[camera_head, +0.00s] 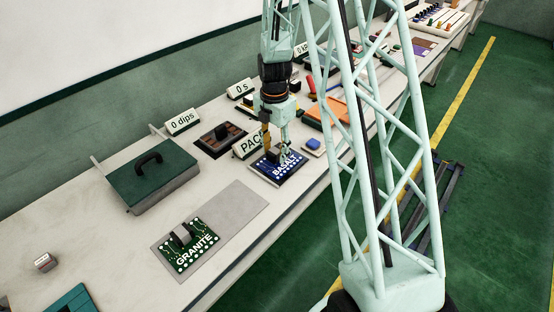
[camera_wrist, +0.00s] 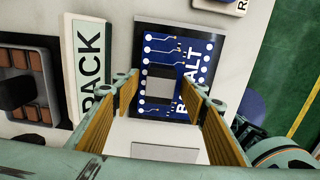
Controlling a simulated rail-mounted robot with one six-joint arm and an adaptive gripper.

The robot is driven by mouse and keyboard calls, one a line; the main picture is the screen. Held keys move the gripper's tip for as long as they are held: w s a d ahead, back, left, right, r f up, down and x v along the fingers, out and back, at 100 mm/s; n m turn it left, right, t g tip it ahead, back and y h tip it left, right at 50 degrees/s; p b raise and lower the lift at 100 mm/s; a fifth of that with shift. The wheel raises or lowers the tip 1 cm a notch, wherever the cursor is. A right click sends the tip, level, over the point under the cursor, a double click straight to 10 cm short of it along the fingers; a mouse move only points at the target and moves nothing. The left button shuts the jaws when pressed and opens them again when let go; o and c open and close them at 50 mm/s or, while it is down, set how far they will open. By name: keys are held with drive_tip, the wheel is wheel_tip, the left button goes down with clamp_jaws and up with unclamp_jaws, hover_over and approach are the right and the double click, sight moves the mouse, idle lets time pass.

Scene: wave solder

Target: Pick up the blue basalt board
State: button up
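The blue basalt board (camera_head: 285,170) lies on the bench in front of the PACK sign, with white lettering and a block-like grip on top. In the wrist view the board (camera_wrist: 190,45) is ahead of my fingers, with the grey block (camera_wrist: 160,85) between them. My gripper (camera_head: 275,147) is over the board, pointing down. It also shows in the wrist view (camera_wrist: 160,100), its two ribbed tan finger pads spread wide apart on either side of the block. I cannot tell whether either pad touches the block. The fingers hide part of the board's edges.
A green granite board (camera_head: 190,255) sits on a grey mat (camera_head: 240,205) to the left. A green lidded box (camera_head: 155,175) is behind it. The PACK sign (camera_head: 247,146) and a dark tray (camera_head: 218,140) stand close by.

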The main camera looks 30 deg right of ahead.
drive_tip(key=shift+f, duration=0.5)
drive_tip(key=c, duration=1.2)
drive_tip(key=shift+o, duration=0.2)
drive_tip(key=shift+r, duration=0.2)
drive_tip(key=shift+r+p, duration=0.4)
drive_tip(key=shift+r, duration=1.2)
drive_tip(key=s+a, duration=0.1)
drive_tip(key=s, duration=0.4)
drive_tip(key=s+a+r, duration=0.1)
drive_tip(key=s+a, duration=0.1)
drive_tip(key=s, duration=0.3)
drive_tip(key=s+a, duration=0.1)
drive_tip(key=s, duration=0.4)
drive_tip(key=shift+s+a+r+p, duration=0.15)
drive_tip(key=shift+s+r+p, duration=0.05)
drive_tip(key=shift+p, duration=0.2)
